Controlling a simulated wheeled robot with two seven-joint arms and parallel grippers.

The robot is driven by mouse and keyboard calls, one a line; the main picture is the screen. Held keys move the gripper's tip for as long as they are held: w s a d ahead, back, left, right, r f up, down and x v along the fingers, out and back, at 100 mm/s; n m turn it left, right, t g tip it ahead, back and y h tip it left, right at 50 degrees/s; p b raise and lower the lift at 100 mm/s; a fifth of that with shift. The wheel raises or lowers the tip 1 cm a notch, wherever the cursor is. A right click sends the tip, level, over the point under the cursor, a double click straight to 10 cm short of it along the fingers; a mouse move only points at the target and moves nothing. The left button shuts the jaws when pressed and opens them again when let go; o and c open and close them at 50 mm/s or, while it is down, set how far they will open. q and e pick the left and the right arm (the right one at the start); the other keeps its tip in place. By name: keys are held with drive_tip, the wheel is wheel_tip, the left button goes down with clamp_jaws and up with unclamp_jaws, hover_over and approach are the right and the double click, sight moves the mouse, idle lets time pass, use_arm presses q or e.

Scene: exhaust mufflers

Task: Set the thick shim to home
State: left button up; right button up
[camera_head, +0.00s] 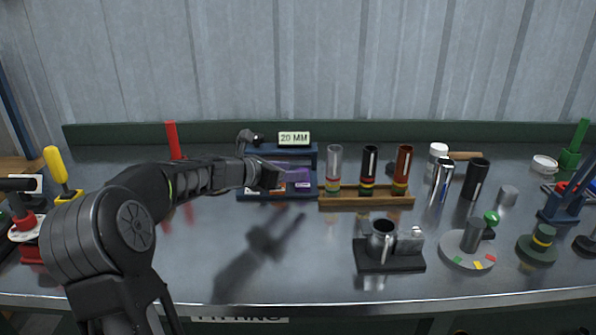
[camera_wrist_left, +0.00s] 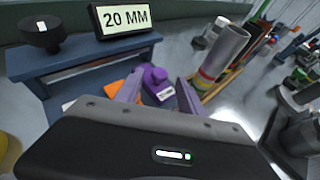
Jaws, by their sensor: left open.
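A purple knobbed block (camera_wrist_left: 156,84) with a white label lies at the blue stand, which carries a "20 MM" sign (camera_head: 294,138). An orange piece (camera_wrist_left: 118,88) shows beside it in the left wrist view. No readable label says which piece is the thick shim. My left gripper (camera_wrist_left: 158,98) is open. In the left wrist view its two fingers frame the purple block; contact cannot be made out. In the head view my left gripper (camera_head: 277,177) reaches in front of the stand and hides part of it. My right gripper is not in view.
A wooden rack (camera_head: 368,200) with several banded tubes stands right of the stand. A black fixture holding a metal cup (camera_head: 380,241) and a round grey dial (camera_head: 466,251) sit nearer the front. The bench front left of the fixture is clear.

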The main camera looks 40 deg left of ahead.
use_arm(q)
drive_tip(key=shift+x, duration=1.65)
drive_tip(key=shift+c, duration=0.3)
clamp_jaws()
